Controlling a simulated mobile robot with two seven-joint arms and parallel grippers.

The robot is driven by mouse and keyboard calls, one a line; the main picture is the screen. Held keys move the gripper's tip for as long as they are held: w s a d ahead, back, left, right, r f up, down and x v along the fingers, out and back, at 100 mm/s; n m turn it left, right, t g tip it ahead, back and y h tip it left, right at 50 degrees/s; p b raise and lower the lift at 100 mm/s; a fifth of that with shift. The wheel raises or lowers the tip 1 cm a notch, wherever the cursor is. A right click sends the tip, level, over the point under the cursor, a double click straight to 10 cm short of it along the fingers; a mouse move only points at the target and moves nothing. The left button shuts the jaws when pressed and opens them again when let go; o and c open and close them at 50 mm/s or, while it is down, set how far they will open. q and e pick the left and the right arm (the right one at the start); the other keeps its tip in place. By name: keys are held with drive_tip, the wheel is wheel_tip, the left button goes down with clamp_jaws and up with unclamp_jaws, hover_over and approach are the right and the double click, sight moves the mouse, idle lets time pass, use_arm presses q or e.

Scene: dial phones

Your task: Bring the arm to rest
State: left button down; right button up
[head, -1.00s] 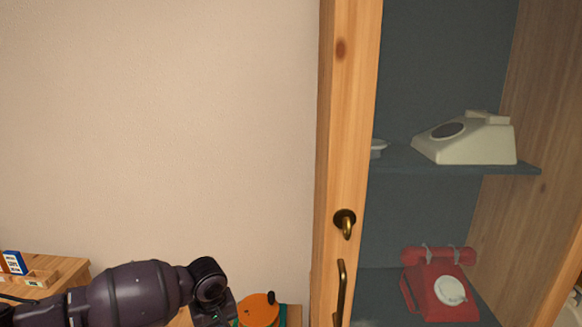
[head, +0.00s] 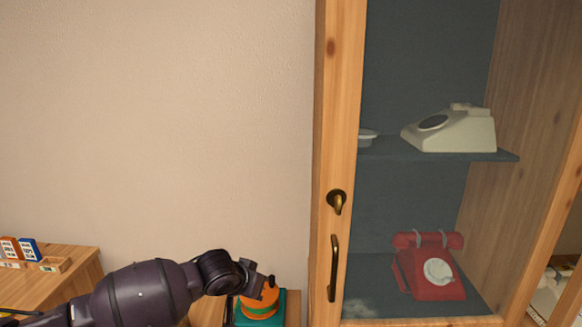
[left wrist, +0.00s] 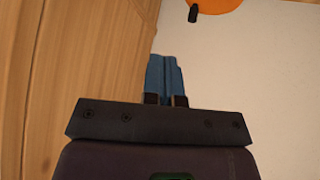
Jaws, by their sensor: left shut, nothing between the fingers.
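My left arm (head: 150,290) reaches in from the lower left in the head view. Its wrist end is beside and partly in front of a round orange object with a green band, and whether they touch cannot be told. In the left wrist view my left gripper (left wrist: 166,78) shows blue fingers pressed together with nothing between them. My right gripper is in neither view.
The orange object (head: 262,303) sits on a teal block (head: 274,321). A glass-fronted wooden cabinet (head: 337,120) at right holds a cream phone (head: 455,132) and a red dial phone (head: 434,275). A wooden table (head: 70,275) with small blocks stands at left.

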use_arm(q)
drive_tip(key=s+m+t+h, duration=0.4)
drive_tip(key=s+t, duration=0.2)
drive_tip(key=s+a+f+n+y, duration=0.2)
drive_tip(key=s+a+f, duration=0.4)
drive_tip(key=s, duration=0.3)
drive_tip(key=s+a+f+n+g+y, duration=0.1)
drive_tip(key=s+a+f+n+y, duration=0.2)
drive_tip(key=s+a+f, duration=0.3)
drive_tip(key=s+a+f+n+y, duration=0.2)
drive_tip(key=s+a+f, duration=0.5)
drive_tip(key=s, duration=0.6)
drive_tip(key=shift+s+a+n+g+y, duration=0.2)
drive_tip(key=shift+s+n+g+y, duration=0.15)
drive_tip(key=shift+y, duration=0.45)
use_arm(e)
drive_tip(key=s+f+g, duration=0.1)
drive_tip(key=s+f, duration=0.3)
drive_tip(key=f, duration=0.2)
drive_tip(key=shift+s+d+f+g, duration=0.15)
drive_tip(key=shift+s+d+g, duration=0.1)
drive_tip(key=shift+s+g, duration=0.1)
